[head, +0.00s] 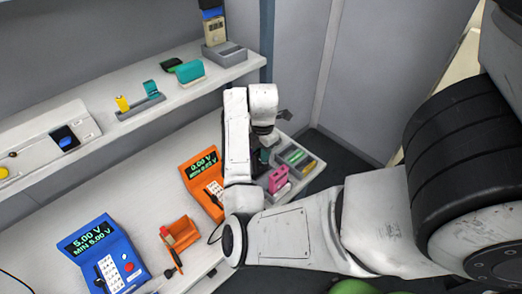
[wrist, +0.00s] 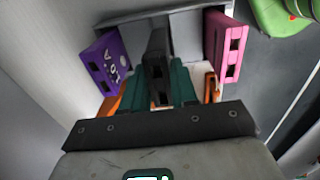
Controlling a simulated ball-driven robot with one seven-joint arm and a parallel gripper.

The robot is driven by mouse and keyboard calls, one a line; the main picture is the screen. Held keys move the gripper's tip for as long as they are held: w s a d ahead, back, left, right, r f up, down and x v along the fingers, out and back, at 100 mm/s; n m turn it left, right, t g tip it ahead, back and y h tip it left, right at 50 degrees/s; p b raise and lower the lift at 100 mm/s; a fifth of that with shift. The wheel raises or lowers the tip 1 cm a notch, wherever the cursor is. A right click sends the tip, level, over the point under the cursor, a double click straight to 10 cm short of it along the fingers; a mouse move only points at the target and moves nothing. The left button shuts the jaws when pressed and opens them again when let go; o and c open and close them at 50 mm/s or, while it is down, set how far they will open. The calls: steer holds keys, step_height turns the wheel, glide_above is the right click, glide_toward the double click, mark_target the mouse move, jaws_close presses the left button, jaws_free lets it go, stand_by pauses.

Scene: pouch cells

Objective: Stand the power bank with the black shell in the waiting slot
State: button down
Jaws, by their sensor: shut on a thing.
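My gripper (wrist: 158,88), with teal fingers, is shut on the power bank with the black shell (wrist: 157,50), which stands narrow end towards the wrist camera. It is between a purple power bank (wrist: 104,62) on the left and a pink one (wrist: 227,48) on the right, apart from both. A pale grey holder (wrist: 187,28) lies behind it; I cannot tell whether the black one is inside a slot or above it. In the head view my gripper (head: 262,157) is at the counter's right end, mostly hidden by my arm, beside the pink power bank (head: 278,180).
A grey tray (head: 303,171) with green and yellow pieces lies right of my gripper. An orange meter (head: 203,167) reading 0.00 V stands close on its left. A blue meter (head: 90,238) and an orange stand (head: 184,229) are farther left. A shelf (head: 190,88) runs behind.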

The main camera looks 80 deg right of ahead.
steer(key=shift+f+b, duration=0.55)
steer(key=shift+f, duration=1.95)
steer(key=c, duration=0.8)
jaws_free()
steer(key=r+p, duration=0.1)
steer(key=r, duration=0.6)
steer(key=r+p, duration=0.1)
steer(key=r, duration=0.2)
steer(key=shift+s+a+r+p, duration=0.1)
steer(key=shift+s+r+p, duration=0.15)
steer(key=shift+r+p, duration=0.15)
